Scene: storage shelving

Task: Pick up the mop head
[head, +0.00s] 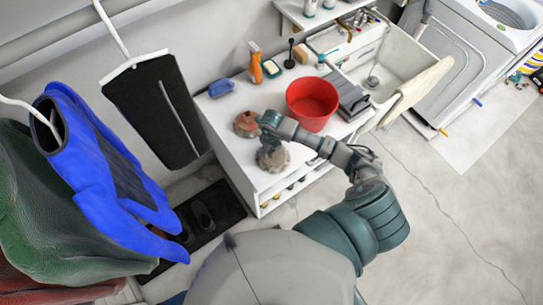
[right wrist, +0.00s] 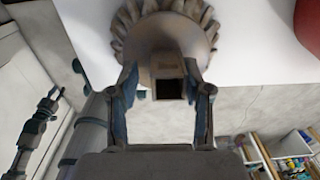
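The mop head (head: 272,159) is a round grey-brown piece with a ragged bristle edge on the white cabinet top, near its front edge. In the right wrist view the mop head (right wrist: 165,45) shows a square socket facing the camera. My right gripper (head: 268,122) reaches over the cabinet in the head view. In the right wrist view its fingers (right wrist: 168,88) are apart, on either side of the socket, with visible gaps. A dark jointed part at the left of that view looks like my left gripper (right wrist: 40,120); its finger state is unclear.
A reddish-brown brush-like piece (head: 246,123) lies beside the gripper. A red bucket (head: 312,102) stands to the right on the cabinet top (head: 222,115). A blue sponge, an orange bottle and small items line the back. A sink (head: 390,70) is further right; clothes hang at left.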

